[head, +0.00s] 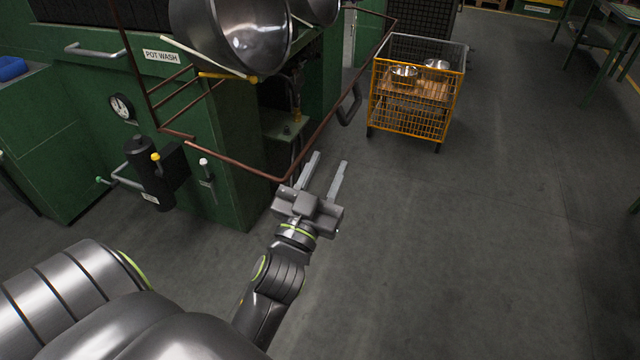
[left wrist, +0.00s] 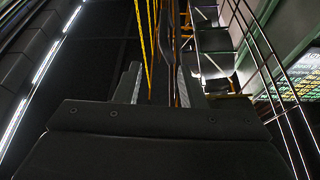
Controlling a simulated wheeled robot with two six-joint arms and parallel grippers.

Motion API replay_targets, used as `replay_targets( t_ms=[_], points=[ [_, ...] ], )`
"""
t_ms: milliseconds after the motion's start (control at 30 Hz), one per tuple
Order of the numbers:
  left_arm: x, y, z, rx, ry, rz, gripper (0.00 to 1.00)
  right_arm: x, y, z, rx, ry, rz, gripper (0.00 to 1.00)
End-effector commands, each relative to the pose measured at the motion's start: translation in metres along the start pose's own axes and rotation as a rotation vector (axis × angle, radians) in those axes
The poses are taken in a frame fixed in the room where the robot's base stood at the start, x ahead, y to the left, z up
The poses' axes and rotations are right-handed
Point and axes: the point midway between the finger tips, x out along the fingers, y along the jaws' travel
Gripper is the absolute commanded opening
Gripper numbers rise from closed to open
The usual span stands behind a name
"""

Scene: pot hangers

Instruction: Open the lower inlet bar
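A thin brown bar (head: 230,157) runs round the front of the green pot wash machine and bends at a corner near my left gripper. A dark loop handle (head: 350,106) hangs at its far stretch. No label marks which bar is the lower inlet bar. My left gripper (head: 331,158) is open just right of the bar's near corner; whether it touches the bar I cannot tell. In the left wrist view its two fingers (left wrist: 159,72) stand apart, with dark and brown strips showing between them. My right gripper is in neither view.
The green machine (head: 228,185) stands at left with a gauge (head: 122,106), a dark cylinder (head: 148,172) and steel pots (head: 240,35) above. A yellow wire cart (head: 412,112) holding bowls stands beyond. The floor (head: 470,250) at right is clear.

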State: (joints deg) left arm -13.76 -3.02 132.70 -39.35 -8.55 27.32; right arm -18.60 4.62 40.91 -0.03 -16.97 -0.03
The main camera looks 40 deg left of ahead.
Motion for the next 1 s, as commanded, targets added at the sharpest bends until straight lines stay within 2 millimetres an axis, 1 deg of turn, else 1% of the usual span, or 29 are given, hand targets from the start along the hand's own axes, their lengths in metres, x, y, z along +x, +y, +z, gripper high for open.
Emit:
replay_targets(
  t_ms=[33, 200, 333, 567, 600, 700, 767, 867, 967, 1000],
  points=[
    [-0.007, 0.0, 0.001, -0.001, -0.004, 0.0, 0.36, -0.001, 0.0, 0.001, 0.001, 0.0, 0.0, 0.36],
    [-0.02, 0.0, 0.001, -0.001, -0.002, 0.001, 0.36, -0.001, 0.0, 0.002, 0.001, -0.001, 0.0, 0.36],
    [-0.024, 0.0, 0.0, 0.001, -0.001, 0.0, 0.36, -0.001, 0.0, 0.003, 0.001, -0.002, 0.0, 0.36],
    [-0.025, 0.0, 0.0, 0.0, 0.0, 0.001, 0.36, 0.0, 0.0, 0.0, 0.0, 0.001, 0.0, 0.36],
    [-0.025, 0.0, 0.0, 0.0, 0.0, 0.001, 0.35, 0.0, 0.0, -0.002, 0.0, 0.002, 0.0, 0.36],
    [-0.025, 0.001, 0.002, -0.023, 0.003, 0.003, 0.22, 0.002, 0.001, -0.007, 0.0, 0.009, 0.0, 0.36],
    [-0.025, 0.003, 0.005, -0.078, 0.01, 0.01, 0.14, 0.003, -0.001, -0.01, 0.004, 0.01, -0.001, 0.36],
    [-0.026, 0.009, 0.013, -0.265, 0.032, 0.031, 0.01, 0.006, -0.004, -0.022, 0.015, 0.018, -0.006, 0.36],
    [-0.027, 0.017, 0.023, -0.55, 0.061, 0.067, 0.0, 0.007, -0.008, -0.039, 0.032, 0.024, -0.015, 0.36],
    [-0.028, 0.019, 0.027, -0.678, 0.072, 0.083, 0.0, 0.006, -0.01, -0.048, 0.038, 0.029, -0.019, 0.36]
  ],
)
